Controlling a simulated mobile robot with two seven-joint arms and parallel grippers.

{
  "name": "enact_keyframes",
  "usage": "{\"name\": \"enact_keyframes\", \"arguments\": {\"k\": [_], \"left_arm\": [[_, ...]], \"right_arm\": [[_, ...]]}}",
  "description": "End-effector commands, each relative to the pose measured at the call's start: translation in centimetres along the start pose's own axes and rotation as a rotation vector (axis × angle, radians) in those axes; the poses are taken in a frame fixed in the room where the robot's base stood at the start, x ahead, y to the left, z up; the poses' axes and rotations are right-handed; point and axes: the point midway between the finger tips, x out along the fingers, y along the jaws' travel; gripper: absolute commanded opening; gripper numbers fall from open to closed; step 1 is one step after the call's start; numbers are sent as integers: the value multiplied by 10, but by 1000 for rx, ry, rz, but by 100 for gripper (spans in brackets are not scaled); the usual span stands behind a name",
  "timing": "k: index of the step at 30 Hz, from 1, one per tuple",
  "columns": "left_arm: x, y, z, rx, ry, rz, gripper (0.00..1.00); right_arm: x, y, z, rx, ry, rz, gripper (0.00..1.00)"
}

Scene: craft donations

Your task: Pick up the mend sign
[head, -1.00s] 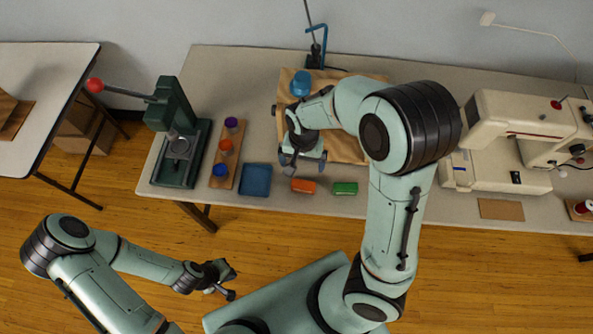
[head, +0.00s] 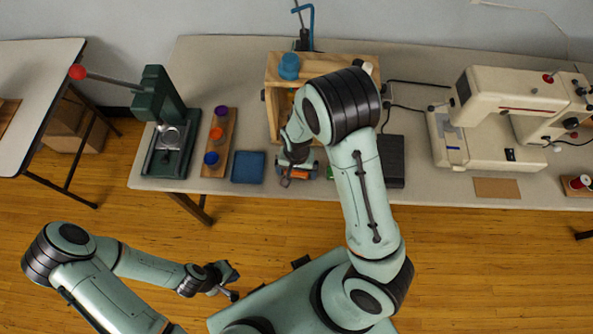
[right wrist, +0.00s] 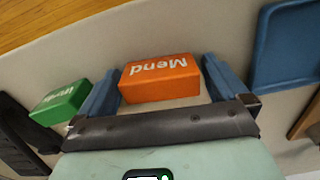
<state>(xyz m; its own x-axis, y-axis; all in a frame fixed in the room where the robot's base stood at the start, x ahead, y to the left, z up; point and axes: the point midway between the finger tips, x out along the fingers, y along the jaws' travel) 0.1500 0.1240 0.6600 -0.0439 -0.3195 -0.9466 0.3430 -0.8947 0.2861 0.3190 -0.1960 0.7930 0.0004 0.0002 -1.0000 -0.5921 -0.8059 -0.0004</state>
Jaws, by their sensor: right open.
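The Mend sign (right wrist: 160,78) is a small orange block with white lettering, lying on the table. In the right wrist view it sits between the two blue fingers of my open right gripper (right wrist: 161,67), with gaps at its sides. In the head view, my right gripper (head: 299,172) is over the orange sign (head: 297,175) and hides part of it. My left gripper (head: 232,283) is empty and appears open, away from the table, above the floor.
A green sign (right wrist: 62,102) lies left of the Mend sign in the right wrist view. A blue tray (head: 248,167) lies nearby on the other side. A wooden box (head: 280,68) stands behind, a dark flat box (head: 391,162) to the right, and a sewing machine (head: 478,140) beyond.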

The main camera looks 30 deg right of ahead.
Motion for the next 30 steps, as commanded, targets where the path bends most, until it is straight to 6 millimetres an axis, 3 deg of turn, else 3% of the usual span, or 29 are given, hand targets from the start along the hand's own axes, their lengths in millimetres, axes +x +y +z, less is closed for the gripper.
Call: {"name": "enact_keyframes", "arguments": {"k": [5,9,10,23,30], "left_arm": [[0,0,0,0,0,0,0],[0,0,0,0,1,0,0],[0,0,0,0,0,0,0],[-2,1,-2,1,2,1,0],[-12,7,-9,4,12,4,0]], "right_arm": [[0,0,-1,0,1,-1,100],[-1,0,-1,0,1,-1,58],[-1,0,-1,0,1,-1,54],[-10,-1,-2,0,4,-3,54],[-51,-3,-2,-2,6,-7,54]]}}
